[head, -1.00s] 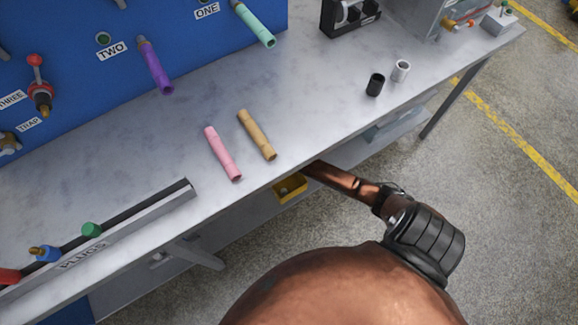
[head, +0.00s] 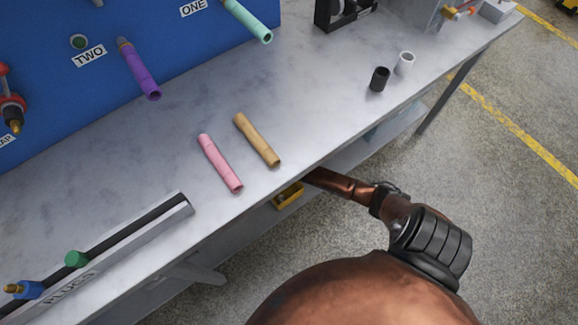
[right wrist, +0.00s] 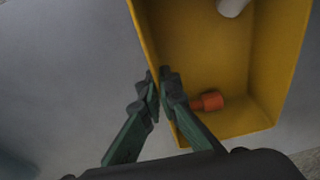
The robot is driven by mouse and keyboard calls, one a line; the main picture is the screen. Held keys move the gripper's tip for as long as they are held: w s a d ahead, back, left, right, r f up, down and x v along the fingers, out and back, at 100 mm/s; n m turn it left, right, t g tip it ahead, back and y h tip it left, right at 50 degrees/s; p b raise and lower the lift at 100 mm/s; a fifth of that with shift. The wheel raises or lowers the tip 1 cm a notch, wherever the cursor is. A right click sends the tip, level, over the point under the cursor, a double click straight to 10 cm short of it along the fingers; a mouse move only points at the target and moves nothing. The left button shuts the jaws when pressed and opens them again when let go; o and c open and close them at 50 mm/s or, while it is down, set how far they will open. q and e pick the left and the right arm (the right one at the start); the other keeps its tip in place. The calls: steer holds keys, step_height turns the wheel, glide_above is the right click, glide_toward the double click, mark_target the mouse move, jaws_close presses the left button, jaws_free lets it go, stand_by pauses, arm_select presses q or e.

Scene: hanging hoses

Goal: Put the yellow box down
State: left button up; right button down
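The yellow box (head: 287,196) shows just below the table's front edge in the head view, partly hidden by the tabletop. In the right wrist view the yellow box (right wrist: 215,65) is open-topped and holds an orange-red piece (right wrist: 207,101) and a whitish piece (right wrist: 232,6). My right gripper (right wrist: 160,88) is shut on the box's left side wall, one finger on each side of it. In the head view my right arm reaches under the tabletop and the gripper is hidden. I cannot tell whether the box touches the lower shelf. My left gripper is not in view.
The tabletop (head: 320,110) overhangs the box and my right forearm. On it lie a pink hose (head: 219,163) and a tan hose (head: 257,140), with a black cup (head: 379,79) and a white cup (head: 404,63) farther right. A plug rack (head: 130,245) runs along the front left.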

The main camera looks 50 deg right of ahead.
steer(key=c, duration=2.7)
jaws_free()
steer(key=o, duration=0.5)
steer(key=shift+o, duration=0.2)
steer(key=shift+r, duration=0.35)
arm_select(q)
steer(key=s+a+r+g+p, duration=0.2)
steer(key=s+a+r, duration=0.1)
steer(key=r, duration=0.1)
arm_select(e)
steer(key=r, duration=0.3)
steer(key=shift+s+r, duration=0.2)
steer(key=shift+r, duration=0.1)
arm_select(q)
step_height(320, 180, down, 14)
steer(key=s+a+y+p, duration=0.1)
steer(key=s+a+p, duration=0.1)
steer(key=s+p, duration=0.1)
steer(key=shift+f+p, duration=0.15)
steer(key=shift+p, duration=0.7)
arm_select(e)
step_height(320, 180, up, 8)
steer(key=s, duration=0.1)
steer(key=shift+s+f, duration=0.15)
steer(key=shift+s, duration=0.05)
steer(key=shift+a, duration=0.1)
